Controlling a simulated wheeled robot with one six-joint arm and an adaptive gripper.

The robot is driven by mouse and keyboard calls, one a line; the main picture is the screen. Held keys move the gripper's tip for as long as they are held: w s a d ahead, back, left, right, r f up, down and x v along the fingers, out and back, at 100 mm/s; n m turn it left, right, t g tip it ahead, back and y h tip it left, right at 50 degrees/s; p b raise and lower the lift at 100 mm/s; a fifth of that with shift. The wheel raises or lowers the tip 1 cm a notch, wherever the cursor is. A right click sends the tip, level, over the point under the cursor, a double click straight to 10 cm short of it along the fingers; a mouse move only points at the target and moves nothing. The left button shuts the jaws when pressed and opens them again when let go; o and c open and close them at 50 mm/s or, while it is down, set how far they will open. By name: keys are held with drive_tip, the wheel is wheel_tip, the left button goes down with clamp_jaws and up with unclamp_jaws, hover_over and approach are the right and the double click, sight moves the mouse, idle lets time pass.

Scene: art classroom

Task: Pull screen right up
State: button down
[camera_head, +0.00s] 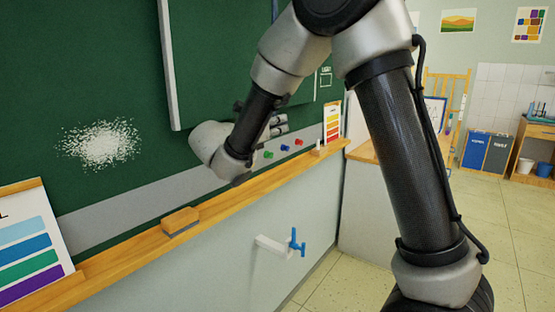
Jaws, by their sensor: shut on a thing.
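The right screen is most likely the raised dark green panel (215,55) with a pale grey left edge, standing in front of the green board at the upper middle. Its lower edge runs behind my arm. My gripper (278,124) is at the panel's lower edge, partly hidden behind my wrist. It is shut, and the thing in it appears to be the panel's lower edge or a handle there. The contact itself is hidden.
A wooden ledge (130,237) runs below the board, with an eraser (180,221) on it. Colour charts (35,240) lean at the left and beyond my wrist (332,122). A blue tap (297,243) juts out below. Floor (500,230) is clear at right.

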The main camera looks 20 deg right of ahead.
wheel_tip(320, 180, up, 39)
drive_tip(key=shift+a, duration=0.15)
drive_tip(key=shift+r, duration=0.15)
drive_tip(key=c, duration=1.5)
unclamp_jaws()
drive_tip(key=shift+o, duration=0.2)
drive_tip(key=shift+w, duration=0.15)
drive_tip(key=shift+a, duration=0.1)
drive_tip(key=v, duration=1.2)
